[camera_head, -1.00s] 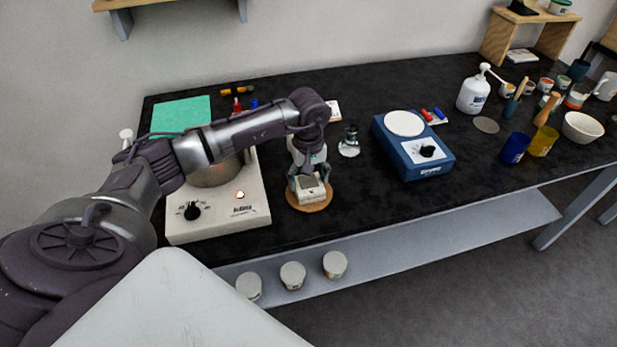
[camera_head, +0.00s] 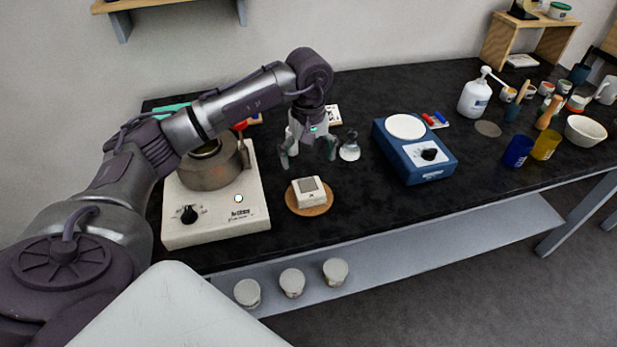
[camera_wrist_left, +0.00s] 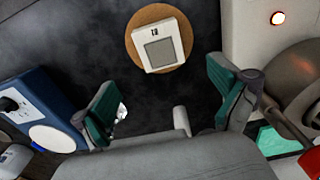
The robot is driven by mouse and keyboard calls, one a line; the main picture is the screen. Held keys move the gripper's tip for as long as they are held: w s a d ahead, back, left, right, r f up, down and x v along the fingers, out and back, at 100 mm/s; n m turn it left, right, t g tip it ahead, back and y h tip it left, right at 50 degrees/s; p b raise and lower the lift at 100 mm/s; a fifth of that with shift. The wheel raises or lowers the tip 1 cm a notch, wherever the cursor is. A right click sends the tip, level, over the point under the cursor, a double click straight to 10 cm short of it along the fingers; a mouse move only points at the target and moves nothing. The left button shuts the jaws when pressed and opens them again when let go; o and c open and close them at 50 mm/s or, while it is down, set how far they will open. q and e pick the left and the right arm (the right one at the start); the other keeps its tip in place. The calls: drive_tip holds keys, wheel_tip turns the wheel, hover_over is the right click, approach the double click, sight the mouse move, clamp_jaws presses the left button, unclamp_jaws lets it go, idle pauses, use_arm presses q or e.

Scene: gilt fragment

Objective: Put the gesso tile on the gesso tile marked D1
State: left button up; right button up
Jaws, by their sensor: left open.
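A white gesso tile (camera_head: 309,188) with a grey square on top lies on a round cork disc (camera_head: 328,207). In the left wrist view the tile (camera_wrist_left: 153,32) carries a small dark mark beside the grey square, too small to read surely. It looks thick in the head view; I cannot tell whether it is one tile or two stacked. My left gripper (camera_head: 308,156) is open and empty, above and behind the tile, apart from it. In the left wrist view the fingers (camera_wrist_left: 163,76) are spread wide with nothing between them. My right gripper is not in view.
A white hotplate (camera_head: 218,230) with a metal pot (camera_head: 212,174) stands left of the disc. A blue device (camera_head: 425,160) with a round white plate stands right. A small glass item (camera_head: 349,150) and a white piece (camera_head: 333,116) lie behind. Black worktop around the disc is clear.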

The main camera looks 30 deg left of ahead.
use_arm(q)
drive_tip(key=shift+r, duration=1.95)
